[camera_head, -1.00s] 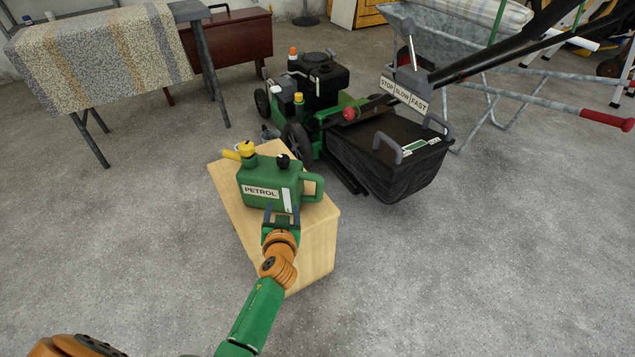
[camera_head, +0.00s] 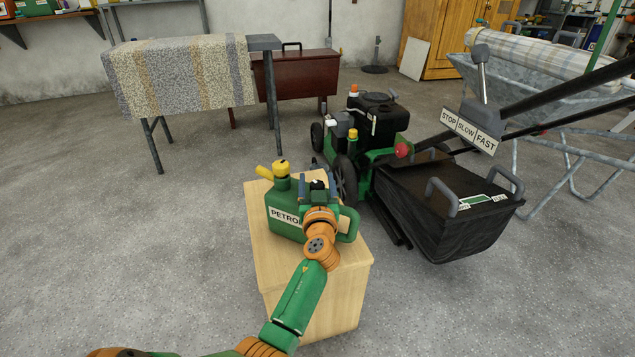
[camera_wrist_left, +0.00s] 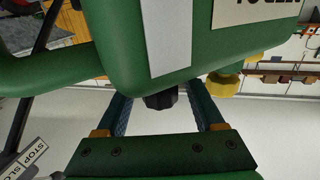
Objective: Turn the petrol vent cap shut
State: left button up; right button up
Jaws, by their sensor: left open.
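The green petrol can (camera_head: 284,222) stands on a light wooden box, with its PETROL label partly covered by my arm. The black vent cap (camera_head: 318,184) is on top of the can at the right. It also shows in the left wrist view (camera_wrist_left: 161,99), where the picture is upside down. My left gripper (camera_head: 317,183) is open at the height of the can's top. Its two blue fingers are on either side of the cap in the wrist view (camera_wrist_left: 161,108); I cannot tell whether they touch it. My right gripper is not in view.
A yellow filler cap (camera_head: 281,168) and spout (camera_head: 264,172) are on the can's left. The can's handle (camera_head: 349,226) is to the right. The wooden box (camera_head: 330,290) stands beside a green mower (camera_head: 385,165) with a black grass bag (camera_head: 440,225). The floor at left is clear.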

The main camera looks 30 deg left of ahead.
pick_arm(q)
jog(key=shift+w+a, duration=0.3)
jog(key=shift+w, duration=0.05)
grip_shut()
